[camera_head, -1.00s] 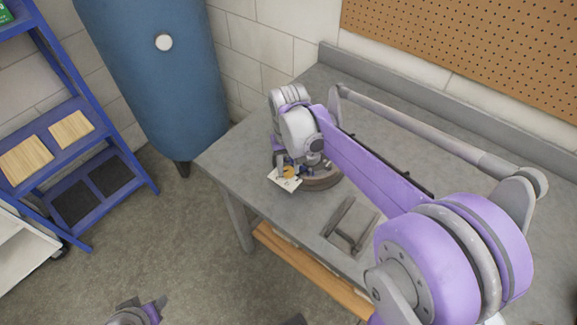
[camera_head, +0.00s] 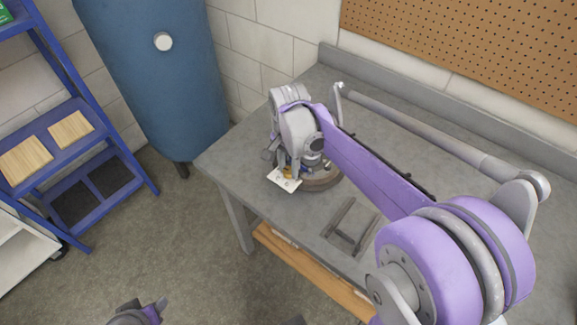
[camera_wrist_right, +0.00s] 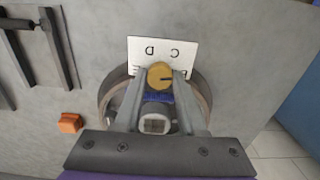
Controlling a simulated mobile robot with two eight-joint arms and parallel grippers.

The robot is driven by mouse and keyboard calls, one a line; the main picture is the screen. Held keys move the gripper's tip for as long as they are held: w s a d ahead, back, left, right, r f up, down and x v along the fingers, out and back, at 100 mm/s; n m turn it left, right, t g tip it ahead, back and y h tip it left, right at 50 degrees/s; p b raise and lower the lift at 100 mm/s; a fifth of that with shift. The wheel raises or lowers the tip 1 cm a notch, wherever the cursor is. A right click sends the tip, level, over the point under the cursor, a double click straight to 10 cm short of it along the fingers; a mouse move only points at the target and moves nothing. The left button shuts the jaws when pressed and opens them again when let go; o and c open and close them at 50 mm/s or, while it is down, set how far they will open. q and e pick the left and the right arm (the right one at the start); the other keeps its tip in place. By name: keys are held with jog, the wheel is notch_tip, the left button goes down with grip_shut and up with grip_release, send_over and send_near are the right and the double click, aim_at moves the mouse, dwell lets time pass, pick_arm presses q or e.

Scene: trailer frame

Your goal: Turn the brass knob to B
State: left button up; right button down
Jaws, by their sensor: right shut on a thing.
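The brass knob (camera_wrist_right: 161,75) is round, with a dark line on its face that points to the right in the right wrist view. A white card (camera_wrist_right: 150,48) behind it shows the letters C and D upside down; other letters near the knob are partly hidden by my fingers. My right gripper (camera_wrist_right: 160,80) is shut on the knob, one finger on each side. In the head view, my right gripper (camera_head: 288,166) covers most of the knob, and the card (camera_head: 284,180) shows below it. Part of my left arm's end (camera_head: 140,313) shows at the bottom edge; its jaws are unclear.
The knob's round grey base (camera_head: 322,182) stands on the grey workbench (camera_head: 225,158). A dark metal frame (camera_head: 350,225) lies on the bench to its right, and an orange block (camera_wrist_right: 70,123) is nearby. A blue tank (camera_head: 150,90) and blue shelf (camera_head: 75,140) stand left.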

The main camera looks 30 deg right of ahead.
aim_at(288, 170)
jog(key=shift+m, duration=1)
jog(key=c, duration=0.5)
grip_release()
notch_tip(288, 170, up, 11)
jog(key=shift+p, duration=0.4)
jog(key=shift+f, duration=0.1)
jog(key=s+a+f+n+t, duration=0.2)
jog(key=s+a+f+n, duration=0.1)
jog(key=s+f+n, duration=0.2)
jog(key=s+a+f+n+t+p, duration=0.1)
jog(key=s+a+f+n+t, duration=0.2)
jog(key=s+f+n, duration=0.3)
jog(key=s+a+n, duration=0.1)
jog(key=s+n, duration=0.3)
jog(key=shift+s+f, duration=0.2)
jog(key=shift+s, duration=0.05)
